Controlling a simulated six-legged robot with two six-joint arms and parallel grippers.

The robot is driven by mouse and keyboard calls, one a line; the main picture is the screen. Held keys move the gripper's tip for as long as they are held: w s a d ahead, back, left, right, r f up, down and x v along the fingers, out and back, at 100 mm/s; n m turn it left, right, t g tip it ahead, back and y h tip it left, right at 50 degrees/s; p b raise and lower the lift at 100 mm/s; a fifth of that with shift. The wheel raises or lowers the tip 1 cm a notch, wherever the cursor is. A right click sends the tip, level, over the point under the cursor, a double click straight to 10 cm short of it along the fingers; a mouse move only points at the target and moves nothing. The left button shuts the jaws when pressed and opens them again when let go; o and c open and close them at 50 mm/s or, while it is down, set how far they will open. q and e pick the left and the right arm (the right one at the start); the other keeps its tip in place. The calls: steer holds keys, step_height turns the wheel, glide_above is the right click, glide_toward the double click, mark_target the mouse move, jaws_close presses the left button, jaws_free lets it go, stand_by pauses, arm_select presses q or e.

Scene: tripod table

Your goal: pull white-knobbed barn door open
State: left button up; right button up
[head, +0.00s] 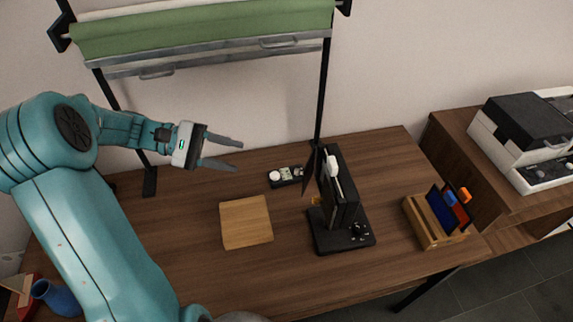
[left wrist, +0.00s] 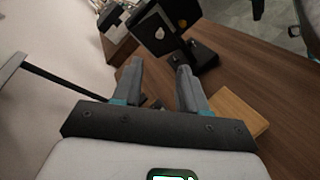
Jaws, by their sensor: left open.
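A black upright device (head: 345,205) stands on a black base on the wooden table, right of the table's middle. A thin dark flap (head: 311,172) sticks out on its left side, and a white part sits high on it. In the left wrist view a black panel (left wrist: 172,45) carries a pale knob (left wrist: 158,33) and a small brass-coloured one; I cannot tell for certain which is the white knob. My left gripper (head: 237,156) is open and empty, above the table to the left of the device and apart from it. It also shows in the left wrist view (left wrist: 157,72). My right gripper is not in view.
A small black box with white dials (head: 287,176) lies left of the device. A wooden board (head: 246,222) lies in front of it. A wooden holder with coloured items (head: 430,225) stands to the right. A black frame with a green roll (head: 200,32) rises at the back.

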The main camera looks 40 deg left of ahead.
arm_select(q)
steer(key=p+x, duration=0.1)
steer(key=x, duration=1.1)
steer(key=shift+w+d, duration=0.2)
steer(key=shift+d, duration=0.15)
jaws_close()
